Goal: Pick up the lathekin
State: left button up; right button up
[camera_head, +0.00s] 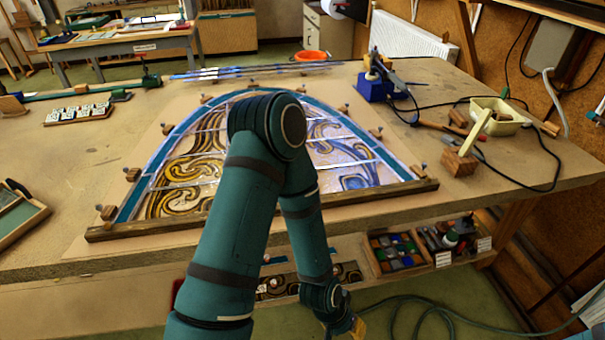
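I cannot single out the lathekin with certainty in the head view. My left arm rises from the bottom, bends at the elbow in front of the leaded panel (345,150), and comes down past the bench's front edge. My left gripper (345,322) is at the bottom edge, partly cut off, below the bench top. Something small and yellow shows at its tip; I cannot tell whether it is part of the gripper or a held thing. Whether the fingers are open or shut does not show. My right gripper is not in view.
On the bench's right are a wooden mallet (460,162), a cream tub (497,117) and a blue soldering stand (378,88) with cables. A wooden bar (130,229) edges the panel. Sorting boxes (398,252) sit on the lower shelf. A tray (18,215) lies left.

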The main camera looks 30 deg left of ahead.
aim_at(481, 122)
jog(key=u, duration=0.7)
jog(key=l+u, duration=0.2)
jog(key=u, duration=0.2)
jog(key=i+l+u, duration=0.1)
jog(key=l+u, duration=0.4)
jog(key=u, duration=0.25)
jog(key=k+l+u, duration=0.1)
jog(key=l+u, duration=0.15)
jog(key=l, duration=0.25)
jog(key=k+l+u, duration=0.1)
jog(key=l+u, duration=0.2)
jog(key=l, duration=0.15)
jog(key=k+l, duration=0.1)
jog(key=l, duration=0.2)
jog(key=k+l+u, duration=0.1)
jog(key=l, duration=0.25)
jog(key=k+l, duration=0.1)
jog(key=l, duration=0.2)
